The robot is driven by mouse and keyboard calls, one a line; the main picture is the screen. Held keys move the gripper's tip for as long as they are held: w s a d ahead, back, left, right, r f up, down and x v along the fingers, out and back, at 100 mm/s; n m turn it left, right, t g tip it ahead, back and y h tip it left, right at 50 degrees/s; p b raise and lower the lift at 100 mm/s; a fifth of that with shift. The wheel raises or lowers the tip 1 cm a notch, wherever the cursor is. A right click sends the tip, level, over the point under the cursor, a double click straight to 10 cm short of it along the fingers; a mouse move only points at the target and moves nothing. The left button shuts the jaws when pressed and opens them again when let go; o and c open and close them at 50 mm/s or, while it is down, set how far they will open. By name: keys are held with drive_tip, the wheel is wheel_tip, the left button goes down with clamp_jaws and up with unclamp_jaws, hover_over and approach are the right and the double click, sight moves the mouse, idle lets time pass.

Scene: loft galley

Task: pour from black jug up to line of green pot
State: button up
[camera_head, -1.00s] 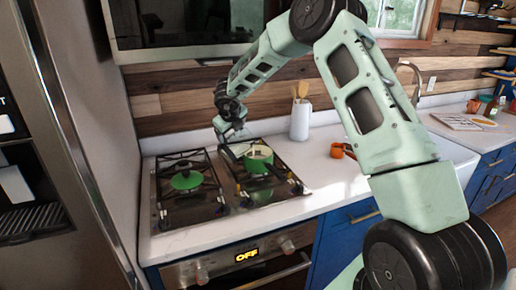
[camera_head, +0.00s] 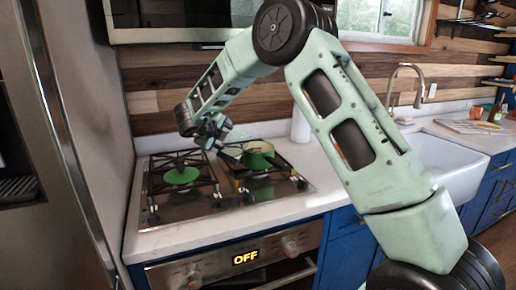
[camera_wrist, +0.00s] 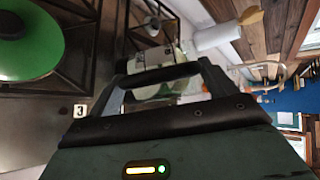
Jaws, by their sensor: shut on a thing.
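The green pot (camera_head: 258,155) stands upright on the right side of the hob, its open top showing. No pouring liquid, fill level or line can be made out.
A green lid-like piece (camera_head: 182,175) sits on the left burner, also in the wrist view (camera_wrist: 28,42). The sink (camera_head: 462,172) is at right. The hob's front counter strip is clear.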

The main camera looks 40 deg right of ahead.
sight(216, 147)
drive_tip(key=shift+t+h, duration=0.3)
drive_tip(key=shift+h, duration=0.4)
drive_tip(key=f+b, duration=0.1)
drive_tip(key=a+f+b, duration=0.1)
drive_tip(key=f+b, duration=0.1)
drive_tip(key=b, duration=0.1)
drive_tip(key=shift+a+f, duration=0.4)
drive_tip(key=shift+s+a+f+n+t+h+b, duration=0.1)
drive_tip(key=shift+a+f+n+t+h+b, duration=0.8)
drive_tip(key=shift+b, duration=1.65)
drive_tip(key=shift+a+f+n+t+h+b, duration=0.2)
drive_tip(key=shift+a+f+n+h+b, duration=0.3)
drive_tip(key=shift+a+f+h+b, duration=1.45)
wheel_tip(216, 147, up, 8)
drive_tip(key=d+y, duration=0.1)
drive_tip(key=shift+d+f+p, duration=0.25)
drive_tip(key=shift+d+p, duration=0.1)
drive_tip(key=shift+p, duration=0.05)
